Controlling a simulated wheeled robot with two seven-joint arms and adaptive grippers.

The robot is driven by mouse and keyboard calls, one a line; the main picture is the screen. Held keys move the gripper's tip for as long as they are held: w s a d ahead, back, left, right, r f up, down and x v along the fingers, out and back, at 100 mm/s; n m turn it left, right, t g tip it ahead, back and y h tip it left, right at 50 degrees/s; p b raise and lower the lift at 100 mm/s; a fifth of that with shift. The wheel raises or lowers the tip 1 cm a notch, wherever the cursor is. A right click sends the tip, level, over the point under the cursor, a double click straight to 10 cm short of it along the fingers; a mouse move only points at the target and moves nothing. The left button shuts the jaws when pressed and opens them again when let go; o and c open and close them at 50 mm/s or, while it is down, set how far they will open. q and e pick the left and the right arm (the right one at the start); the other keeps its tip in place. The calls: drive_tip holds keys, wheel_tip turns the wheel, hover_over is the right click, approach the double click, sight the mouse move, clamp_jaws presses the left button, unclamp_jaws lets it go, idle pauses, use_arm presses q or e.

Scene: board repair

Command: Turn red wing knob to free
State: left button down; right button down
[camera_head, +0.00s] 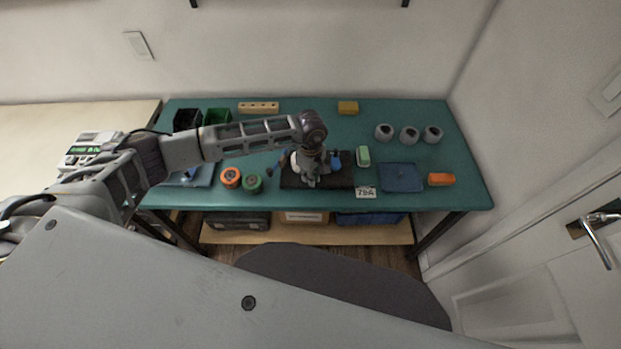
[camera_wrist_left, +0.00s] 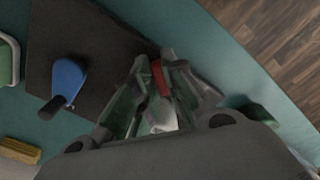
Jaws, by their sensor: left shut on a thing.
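The red wing knob (camera_wrist_left: 158,80) shows as a narrow red strip between the fingers in the left wrist view. My left gripper (camera_head: 311,182) points down over the dark board (camera_head: 339,182) on the bench. It is shut on the knob, and its fingers (camera_wrist_left: 165,72) hide most of it, so I cannot tell its angle. In the head view the gripper hides the knob fully. A blue knob or lever (camera_head: 335,161) stands on the same board, to the right of the gripper; it also shows in the left wrist view (camera_wrist_left: 69,78). My right gripper is not in view.
The green bench (camera_head: 310,112) holds orange (camera_head: 230,176) and green (camera_head: 252,184) spools left of the board. A green block (camera_head: 363,156), a label (camera_head: 366,192), a blue mat (camera_head: 401,178) and an orange block (camera_head: 441,179) lie to the right. Grey rolls (camera_head: 409,134) stand behind.

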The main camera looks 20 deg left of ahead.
use_arm(q)
drive_tip(key=shift+w+n+b, duration=0.1)
drive_tip(key=shift+n+b, duration=0.25)
drive_tip(key=shift+n, duration=0.35)
drive_tip(key=shift+n+b, duration=0.5)
drive_tip(key=shift+n, duration=1)
drive_tip(key=shift+n+b, duration=0.6)
drive_tip(key=shift+n, duration=0.6)
drive_tip(key=shift+w+n, duration=0.1)
drive_tip(key=shift+n, duration=0.2)
drive_tip(key=c, duration=1.5)
unclamp_jaws()
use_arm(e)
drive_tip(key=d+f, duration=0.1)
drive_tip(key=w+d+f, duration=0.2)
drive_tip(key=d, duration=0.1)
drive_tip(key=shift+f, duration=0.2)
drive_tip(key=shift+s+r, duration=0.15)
